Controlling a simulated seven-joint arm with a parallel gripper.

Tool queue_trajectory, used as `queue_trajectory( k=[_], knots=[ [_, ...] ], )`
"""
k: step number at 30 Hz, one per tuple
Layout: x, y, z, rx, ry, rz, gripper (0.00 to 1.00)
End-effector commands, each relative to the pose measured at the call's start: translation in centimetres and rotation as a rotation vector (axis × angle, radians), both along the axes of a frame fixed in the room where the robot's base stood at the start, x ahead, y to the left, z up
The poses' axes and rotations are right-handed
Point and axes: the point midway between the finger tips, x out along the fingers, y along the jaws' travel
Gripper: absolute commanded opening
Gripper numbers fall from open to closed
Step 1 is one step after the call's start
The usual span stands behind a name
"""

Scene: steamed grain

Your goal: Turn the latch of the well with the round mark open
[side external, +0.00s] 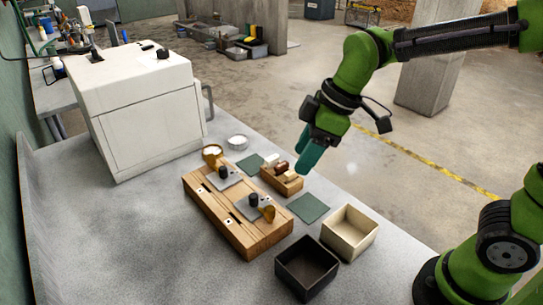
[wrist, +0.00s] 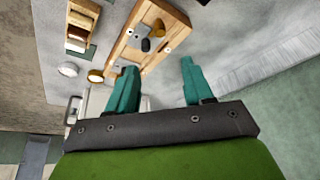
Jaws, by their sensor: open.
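A long wooden block (side external: 243,240) lies on the grey table, and it also shows in the wrist view (wrist: 178,17). It carries a far grey latch plate (side external: 217,184) with a black knob (side external: 224,171) and a near grey plate (side external: 246,210) with another black knob (side external: 253,199). Small white mark tags (side external: 228,222) sit on the block; their shapes are too small to tell, so I cannot tell which well has the round mark. My gripper (side external: 309,160), with teal fingers, is open and empty, raised to the right of the block. Its fingers also show in the wrist view (wrist: 158,65).
A brown cup (side external: 212,150) and white dish (side external: 237,142) stand beyond the block. A small wooden tray (side external: 289,187) with items, two green mats (side external: 309,208), a black box (side external: 293,287) and a cream box (side external: 363,246) lie right. A white machine (side external: 145,120) stands behind.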

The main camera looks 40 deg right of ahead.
Motion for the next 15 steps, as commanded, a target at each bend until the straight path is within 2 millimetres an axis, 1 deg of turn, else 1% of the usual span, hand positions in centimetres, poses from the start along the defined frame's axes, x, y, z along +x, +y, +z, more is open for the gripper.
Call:
queue_trajectory(
  k=[5, 15],
  knots=[
    [0.7, 0.9, -3.1, -0.003, 0.009, 0.0, 0.51],
    [2.7, 2.8, -10.1, -0.001, 0.01, -0.004, 0.51]
  ],
)
